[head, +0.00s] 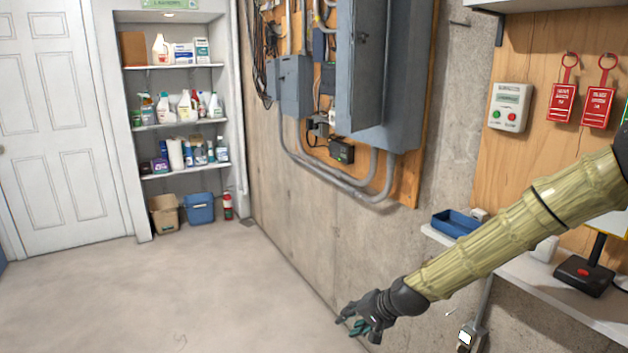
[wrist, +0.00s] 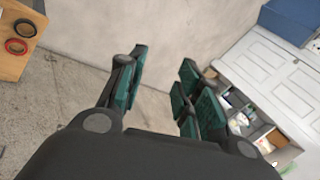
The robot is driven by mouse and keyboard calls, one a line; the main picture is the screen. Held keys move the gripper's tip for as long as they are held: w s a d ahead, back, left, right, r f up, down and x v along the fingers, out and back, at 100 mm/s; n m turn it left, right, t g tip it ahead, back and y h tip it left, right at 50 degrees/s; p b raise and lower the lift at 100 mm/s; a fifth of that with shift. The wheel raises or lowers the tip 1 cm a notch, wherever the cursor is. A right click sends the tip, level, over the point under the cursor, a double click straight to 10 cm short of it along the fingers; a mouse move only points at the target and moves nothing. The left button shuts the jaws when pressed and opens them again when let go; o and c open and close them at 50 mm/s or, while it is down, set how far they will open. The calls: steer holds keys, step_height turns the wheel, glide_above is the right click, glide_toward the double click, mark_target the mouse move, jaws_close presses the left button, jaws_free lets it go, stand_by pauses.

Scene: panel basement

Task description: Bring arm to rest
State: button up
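My arm comes in from the right in the head view, wrapped in a yellow-green bamboo-like sleeve. My gripper (head: 362,320) hangs low over the floor near the foot of the concrete wall. In the wrist view my gripper (wrist: 160,90) has its teal-padded fingers well apart. Nothing is between them, only bare wall or floor behind. It touches nothing that I can see.
Grey electrical panels (head: 385,75) jut from the wall. A white door (head: 62,120) and stocked shelves (head: 180,128) stand at the back left. The floor (head: 190,295) is clear.

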steer(key=s+d+f+n+g+h, duration=0.2)
steer(key=s+d+f+g+h, duration=0.15)
steer(key=s+f, duration=1.8)
steer(key=s+d+f+n, duration=0.1)
steer(key=s+d, duration=0.2)
steer(key=s, duration=0.4)
steer(key=s+d+f+n+g+h, duration=0.1)
steer(key=s+d+f, duration=0.1)
steer(key=s, duration=0.6)
steer(key=s+d+f+n+g+h, duration=0.1)
steer(key=s+d, duration=0.3)
steer(key=s, duration=0.4)
steer(key=shift+f, duration=0.75)
